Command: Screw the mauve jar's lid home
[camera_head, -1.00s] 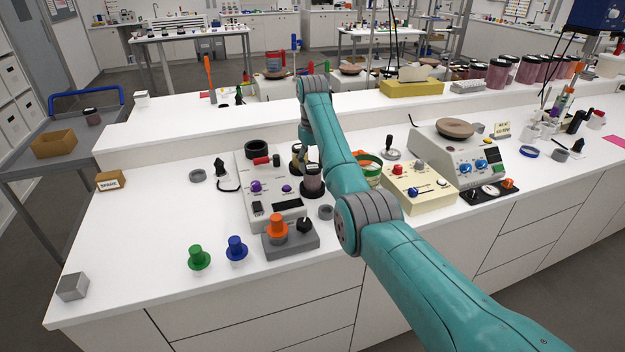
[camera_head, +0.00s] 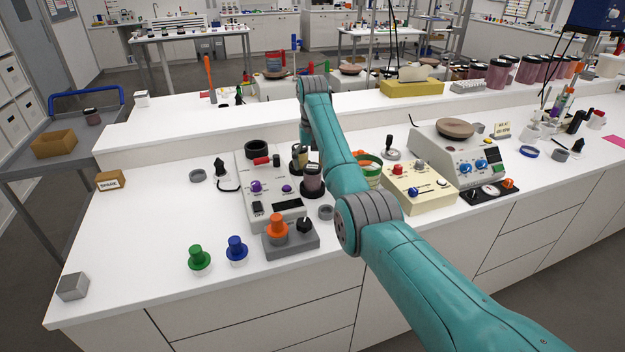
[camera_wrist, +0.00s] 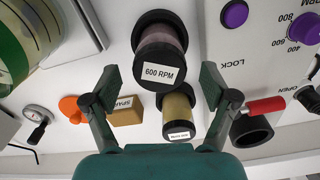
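The mauve jar (camera_head: 313,181) stands upright in a black base on the bench, beside a grey-white device and partly beside my arm. In the wrist view its mauve body (camera_wrist: 161,38) shows behind its black lid (camera_wrist: 158,70), labelled "600 RPM". The lid sits on the jar; whether there is a gap under it I cannot tell. My gripper (camera_wrist: 160,98) is open and empty, fingers spread wide. The lid appears beyond the fingertips, apart from them. In the head view my gripper is not clearly visible.
A yellowish jar (camera_wrist: 178,110) with a black labelled lid stands close to the mauve jar, between the fingers in the wrist view. The knobbed device (camera_head: 262,190) is beside them. A cream control box (camera_head: 420,185) stands to the right.

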